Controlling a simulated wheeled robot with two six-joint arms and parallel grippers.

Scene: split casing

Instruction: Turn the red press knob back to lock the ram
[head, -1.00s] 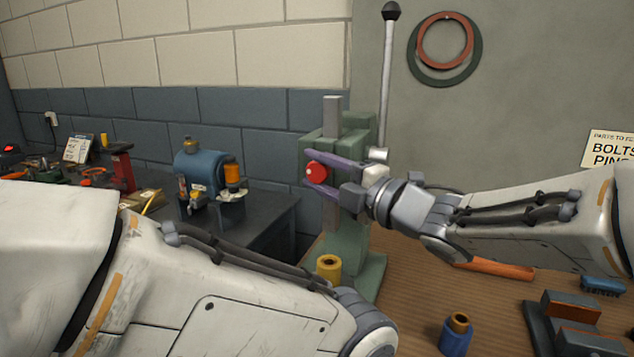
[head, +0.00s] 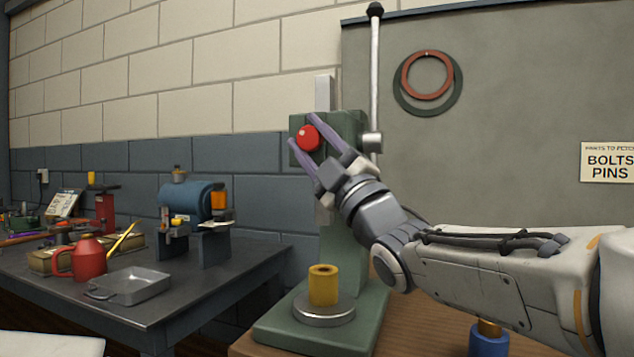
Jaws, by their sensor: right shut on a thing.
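The round red press knob (head: 308,138) sits on the front of the green press (head: 345,240) head. My right gripper (head: 303,130) has its purple fingers on either side of the knob, shut on it and tilted, reaching in from the lower right. The grey ram (head: 325,205) comes down below the press head, partly hidden by the gripper. A yellow bushing (head: 323,285) stands upright on the round plate (head: 324,309) of the press base, below the ram. My left gripper is out of view.
A tall lever (head: 376,80) with a black ball rises beside the press. A blue part (head: 489,338) stands on the wooden bench below my right arm. On the dark left table (head: 210,285) are a red can (head: 88,258), a grey tray (head: 135,284) and a blue machine (head: 192,200).

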